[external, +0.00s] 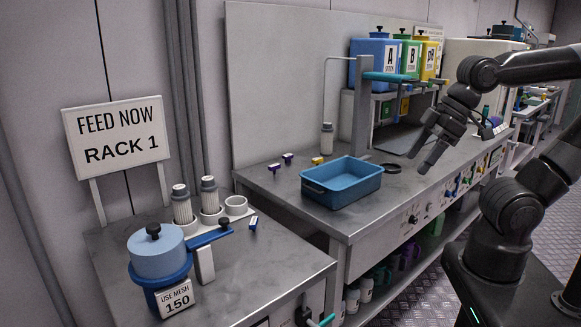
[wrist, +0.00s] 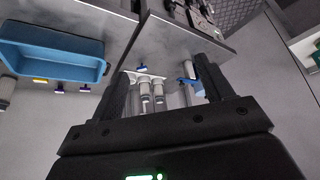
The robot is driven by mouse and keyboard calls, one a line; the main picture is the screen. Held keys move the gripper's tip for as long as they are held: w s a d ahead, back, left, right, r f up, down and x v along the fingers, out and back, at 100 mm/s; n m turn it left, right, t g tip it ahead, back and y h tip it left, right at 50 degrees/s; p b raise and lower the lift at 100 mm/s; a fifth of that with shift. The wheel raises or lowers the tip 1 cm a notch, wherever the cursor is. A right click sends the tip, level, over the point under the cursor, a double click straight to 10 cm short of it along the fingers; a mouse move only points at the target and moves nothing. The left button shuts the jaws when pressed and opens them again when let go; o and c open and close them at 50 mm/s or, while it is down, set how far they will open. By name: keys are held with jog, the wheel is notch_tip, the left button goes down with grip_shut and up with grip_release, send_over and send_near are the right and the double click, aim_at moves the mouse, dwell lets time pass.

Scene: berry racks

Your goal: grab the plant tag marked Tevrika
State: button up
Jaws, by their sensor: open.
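Several small tags lie about, and their lettering is too small to read, so I cannot tell which one is marked Tevrika. In the external view, two purple tags (external: 274,168) (external: 288,158) and a yellow tag (external: 318,160) lie on the counter behind the blue tray. A blue tag (external: 253,223) lies on the nearer bench, beside the bottle holder. The wrist view shows the yellow tag (wrist: 40,80), the purple tags (wrist: 58,88) (wrist: 84,88) and the blue tag (wrist: 142,68). My gripper (external: 421,160) is open and empty, above the counter right of the tray, apart from every tag.
A blue tray (external: 341,190) stands on the counter between my gripper and the purple tags. A black ring (external: 393,169) and a grey post (external: 362,110) are nearby. White bottles (external: 182,204), a blue lidded pot (external: 156,250) and a sign (external: 117,135) occupy the nearer bench.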

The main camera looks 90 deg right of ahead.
jog(key=w+d+r+m+g+h, duration=0.1)
jog(key=w+d+r, duration=0.25)
jog(key=w, duration=0.55)
jog(key=w+d+r+m+g+h, duration=0.15)
jog(key=w+d, duration=0.25)
jog(key=w, duration=0.4)
jog(key=m+g+y, duration=0.2)
jog(key=m, duration=0.4)
send_over(274, 165)
jog(key=s+a, duration=0.1)
jog(key=s, duration=0.1)
notch_tip(274, 165, down, 18)
jog(key=shift+h, duration=0.35)
jog(key=f, duration=0.5)
jog(key=shift+w+d+f, duration=0.15)
jog(key=shift+w+f, duration=0.05)
jog(key=shift+w, duration=0.1)
jog(key=f, duration=0.1)
jog(key=w+f, duration=0.1)
jog(key=f, duration=0.1)
jog(key=d+f, duration=0.1)
jog(key=f, duration=0.1)
jog(key=shift+w, duration=0.15)
jog(key=shift+r, duration=0.1)
jog(key=shift+c, duration=0.5)
